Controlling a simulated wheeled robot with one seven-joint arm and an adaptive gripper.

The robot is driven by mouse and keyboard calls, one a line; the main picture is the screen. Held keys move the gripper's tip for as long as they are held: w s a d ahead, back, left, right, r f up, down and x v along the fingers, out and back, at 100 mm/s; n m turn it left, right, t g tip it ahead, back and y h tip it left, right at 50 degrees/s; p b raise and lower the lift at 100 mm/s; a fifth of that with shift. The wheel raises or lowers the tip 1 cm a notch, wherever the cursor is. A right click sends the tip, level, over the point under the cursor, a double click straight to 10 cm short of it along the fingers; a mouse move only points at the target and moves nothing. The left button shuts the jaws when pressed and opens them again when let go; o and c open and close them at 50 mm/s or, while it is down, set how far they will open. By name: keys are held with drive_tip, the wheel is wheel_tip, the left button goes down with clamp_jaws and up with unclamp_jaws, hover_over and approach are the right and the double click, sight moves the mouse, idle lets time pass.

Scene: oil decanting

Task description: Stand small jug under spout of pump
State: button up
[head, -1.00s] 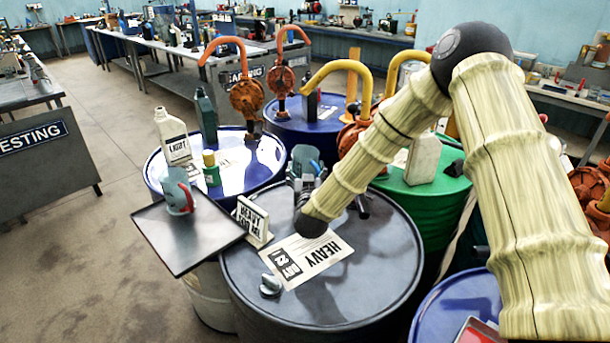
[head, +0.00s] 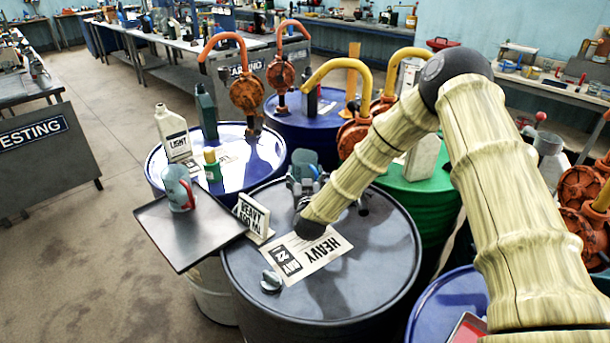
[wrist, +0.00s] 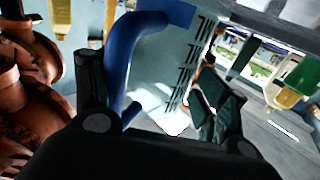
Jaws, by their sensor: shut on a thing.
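A pale blue jug with a blue handle (head: 318,168) is in my gripper (head: 303,190), behind the heavy-oil drum's label. In the wrist view the jug (wrist: 160,80) shows graduation marks, and my gripper (wrist: 155,105) has its fingers around its handle side. A second jug with a red handle (head: 178,188) stands on a dark tray (head: 170,235). The nearest yellow-spouted pump (head: 350,135) has its spout end above the held jug in the picture; I cannot tell whether they line up in depth. The jug's base is hidden in the head view.
The grey drum (head: 350,290) holds a paper label, a HEAVY sign (head: 252,217) and a metal cap (head: 270,281). Bottles and an orange pump (head: 248,92) stand on the blue drum at left. A green drum (head: 425,205) stands behind my arm. The floor at left is clear.

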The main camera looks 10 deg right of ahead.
drive_tip(key=shift+s+f+b, duration=0.15)
drive_tip(key=shift+f+b, duration=0.25)
drive_tip(key=shift+f, duration=0.05)
